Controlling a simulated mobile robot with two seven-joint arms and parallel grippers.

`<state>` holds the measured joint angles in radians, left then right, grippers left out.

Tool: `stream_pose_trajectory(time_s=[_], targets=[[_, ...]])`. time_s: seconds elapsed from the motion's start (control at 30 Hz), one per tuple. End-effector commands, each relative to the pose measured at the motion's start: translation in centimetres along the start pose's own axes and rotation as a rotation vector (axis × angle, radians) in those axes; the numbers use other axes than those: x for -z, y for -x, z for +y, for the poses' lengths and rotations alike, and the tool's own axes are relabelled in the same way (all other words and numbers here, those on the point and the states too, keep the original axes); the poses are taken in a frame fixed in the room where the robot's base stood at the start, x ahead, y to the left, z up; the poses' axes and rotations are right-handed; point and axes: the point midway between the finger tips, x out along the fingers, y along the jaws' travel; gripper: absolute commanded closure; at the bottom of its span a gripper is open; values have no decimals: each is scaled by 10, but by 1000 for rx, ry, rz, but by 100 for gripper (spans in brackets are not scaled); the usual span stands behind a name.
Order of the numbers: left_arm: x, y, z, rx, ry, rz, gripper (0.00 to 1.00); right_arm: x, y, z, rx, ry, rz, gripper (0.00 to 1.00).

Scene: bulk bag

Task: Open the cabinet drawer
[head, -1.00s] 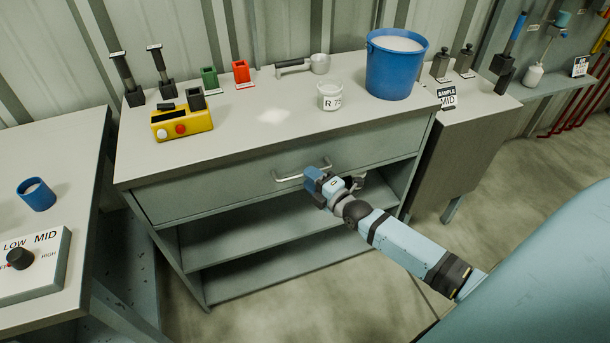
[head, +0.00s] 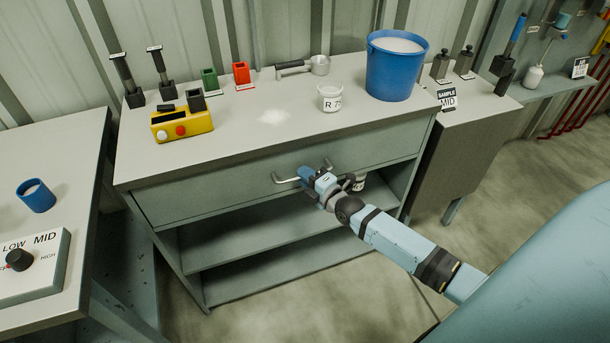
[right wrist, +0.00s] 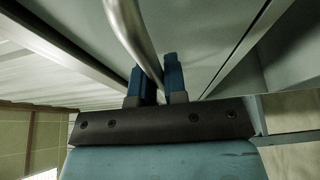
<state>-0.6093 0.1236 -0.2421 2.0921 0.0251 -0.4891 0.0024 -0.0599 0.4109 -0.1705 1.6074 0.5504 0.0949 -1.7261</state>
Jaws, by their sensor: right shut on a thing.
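The cabinet drawer (head: 230,177) is the grey-green front under the worktop, and it looks closed. Its metal bar handle (head: 284,180) sits near the middle of the front. My left gripper does not show.
Open shelves (head: 250,227) lie below the drawer. Another table (head: 75,140) stands at left. Floor in front is clear.

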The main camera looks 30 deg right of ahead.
Motion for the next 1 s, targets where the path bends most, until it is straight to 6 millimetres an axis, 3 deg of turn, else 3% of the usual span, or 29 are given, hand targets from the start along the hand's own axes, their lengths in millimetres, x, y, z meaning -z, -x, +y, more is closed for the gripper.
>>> stream_pose_trajectory(time_s=[0.23,0.7,1.0], targets=[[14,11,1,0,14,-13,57,14,32,5,5,-2,0,100],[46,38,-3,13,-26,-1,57,67,160,4,6,-4,-1,100],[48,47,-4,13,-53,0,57,89,213,2,2,-1,0,100]])
